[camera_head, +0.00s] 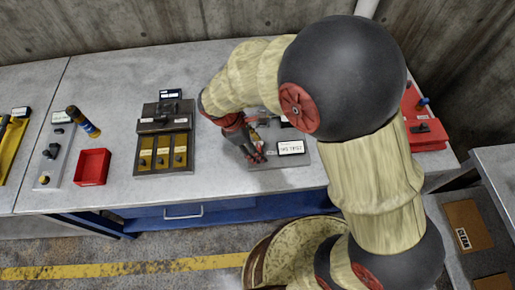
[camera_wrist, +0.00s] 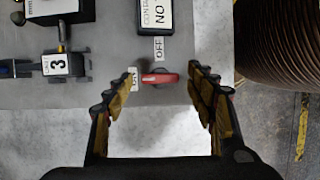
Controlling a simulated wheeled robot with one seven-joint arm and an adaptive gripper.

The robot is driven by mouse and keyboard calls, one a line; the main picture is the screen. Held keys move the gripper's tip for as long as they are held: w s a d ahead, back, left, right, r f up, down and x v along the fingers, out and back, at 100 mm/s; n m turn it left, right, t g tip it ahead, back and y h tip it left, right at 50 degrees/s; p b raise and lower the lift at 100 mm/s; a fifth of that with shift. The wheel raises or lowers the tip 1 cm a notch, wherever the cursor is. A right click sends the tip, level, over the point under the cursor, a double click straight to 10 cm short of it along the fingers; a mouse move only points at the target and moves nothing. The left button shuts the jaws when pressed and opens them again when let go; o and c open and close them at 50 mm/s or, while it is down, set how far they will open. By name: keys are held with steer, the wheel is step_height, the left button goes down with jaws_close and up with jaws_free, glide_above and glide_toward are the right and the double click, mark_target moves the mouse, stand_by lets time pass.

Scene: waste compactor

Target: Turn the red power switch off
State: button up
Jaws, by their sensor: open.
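The red power switch (camera_wrist: 160,78) shows in the wrist view as a red lever lying across a grey panel (camera_wrist: 100,85). An "OFF" label (camera_wrist: 159,47) is above it, and a small white label (camera_wrist: 133,79), hard to read, is at its left end. My gripper (camera_wrist: 155,80) is open, with one finger on each side of the lever. I cannot tell whether either finger touches it. In the head view my gripper (camera_head: 255,150) is over the panel on the workbench, and my arm hides part of the panel.
A black "CONTROL" sign (camera_wrist: 155,15) is above the switch, and a part labelled 3 (camera_wrist: 58,64) is at left. On the bench are a tray with yellow slots (camera_head: 163,150), a red bin (camera_head: 93,166) and a red box (camera_head: 427,130). Bare bench lies between bin and tray.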

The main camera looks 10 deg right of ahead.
steer(key=shift+d+f, duration=0.1)
steer(key=shift+f, duration=0.25)
steer(key=shift+c, duration=0.4)
steer(key=c, duration=1.1)
